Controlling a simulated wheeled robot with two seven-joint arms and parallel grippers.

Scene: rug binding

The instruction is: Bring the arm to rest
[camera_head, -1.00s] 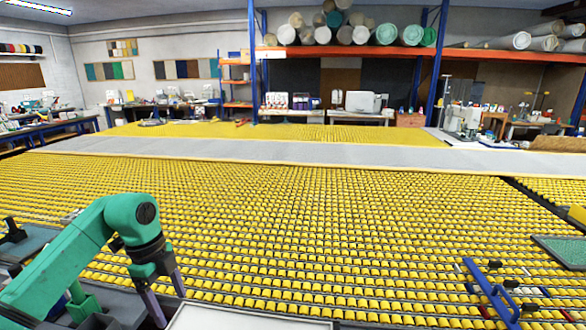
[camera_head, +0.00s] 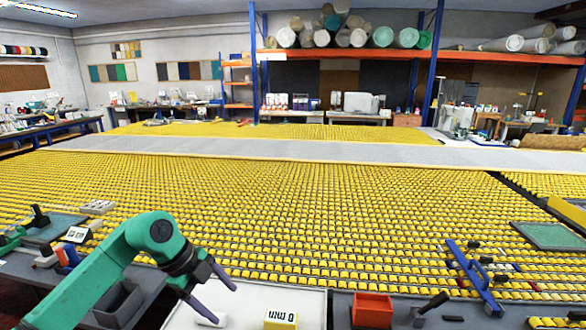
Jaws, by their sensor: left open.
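My left arm comes in from the lower left, green with dark purple fingers. The left gripper (camera_head: 224,303) is open, with its fingers spread over the left part of a white tray (camera_head: 318,301). A small white piece (camera_head: 207,319) lies by the lower fingertip; I cannot tell whether they touch. Nothing shows held between the fingers. My right gripper is not in view.
The tray also holds a yellow-and-white block marked "0 mm" (camera_head: 281,320). To its right are a red bin (camera_head: 373,309) and a blue-handled tool (camera_head: 473,277). The yellow roller bed (camera_head: 300,210) spreads behind.

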